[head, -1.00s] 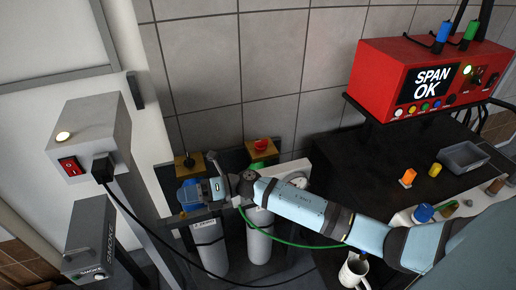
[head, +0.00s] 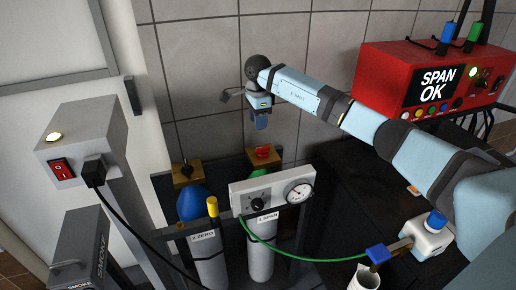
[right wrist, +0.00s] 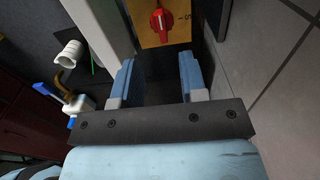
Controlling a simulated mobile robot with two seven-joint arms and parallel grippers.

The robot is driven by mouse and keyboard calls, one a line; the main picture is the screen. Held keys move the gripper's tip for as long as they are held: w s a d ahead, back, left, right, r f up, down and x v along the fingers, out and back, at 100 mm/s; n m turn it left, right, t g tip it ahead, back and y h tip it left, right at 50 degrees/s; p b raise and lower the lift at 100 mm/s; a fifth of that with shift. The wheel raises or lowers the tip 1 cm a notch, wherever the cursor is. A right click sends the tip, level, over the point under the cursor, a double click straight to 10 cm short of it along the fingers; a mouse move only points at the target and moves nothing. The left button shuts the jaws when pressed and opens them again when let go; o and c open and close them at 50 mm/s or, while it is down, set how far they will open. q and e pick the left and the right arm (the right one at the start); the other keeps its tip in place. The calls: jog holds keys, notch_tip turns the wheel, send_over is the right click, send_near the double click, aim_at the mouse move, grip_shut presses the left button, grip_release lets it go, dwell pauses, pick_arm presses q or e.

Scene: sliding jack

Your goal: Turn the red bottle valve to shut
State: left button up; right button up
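The red bottle valve (head: 262,152) sits on a yellow plate above the green-topped SPAN bottle (head: 261,252). My right gripper (head: 259,119) hangs above the valve, apart from it, with its fingers pointing down. In the right wrist view the fingers (right wrist: 157,75) are spread with nothing between them. There the red valve handle (right wrist: 161,21) lies beyond the fingertips on the yellow plate (right wrist: 176,38), with dark lettering to its right. My left gripper is not in view.
A black valve (head: 186,170) tops the blue ZERO bottle at left. A gauge panel (head: 240,194) stands in front of the bottles, with a green hose (head: 318,260) leading right. The tiled wall is close behind my arm. The red SPAN OK box (head: 385,70) stands at right.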

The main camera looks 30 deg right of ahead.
aim_at(258, 148)
notch_tip(258, 148, down, 11)
jog(key=shift+f, duration=0.1)
dwell(0.3)
grip_shut()
